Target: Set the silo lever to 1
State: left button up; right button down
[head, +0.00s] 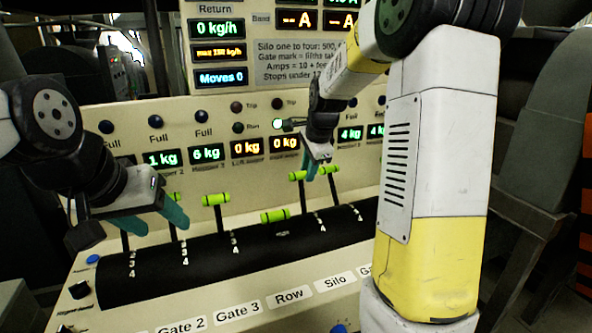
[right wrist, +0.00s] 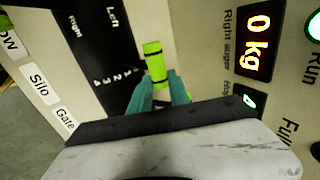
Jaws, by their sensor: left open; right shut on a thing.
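The silo lever has a lime-green crosswise handle (right wrist: 155,62); its handle also shows in the head view (head: 298,175). My right gripper (right wrist: 161,92) is shut on this handle, its teal fingertips at the handle's lower end in the wrist view. In the head view the right gripper (head: 312,171) is partly hidden by its own wrist. The printed scale 4-3-2-1 (right wrist: 116,76) runs beside the lever; the handle appears past the 1 end. The Silo label (head: 335,281) is on the panel's front. My left gripper (head: 152,221) is open near the left levers.
The Row lever's handle (head: 275,215) sits lower, left of the silo lever. Another gate lever stands close right of it. The Gate 3 handle (head: 215,199) is farther left. Lit displays (head: 284,143) and lamps line the panel behind.

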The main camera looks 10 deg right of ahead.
jog(key=shift+s+f, duration=0.15)
jog(key=c, duration=1.2)
grip_release()
jog(key=shift+c, duration=0.2)
jog(key=v, duration=0.7)
jog(key=shift+r, duration=0.4)
jog(key=shift+s, duration=0.1)
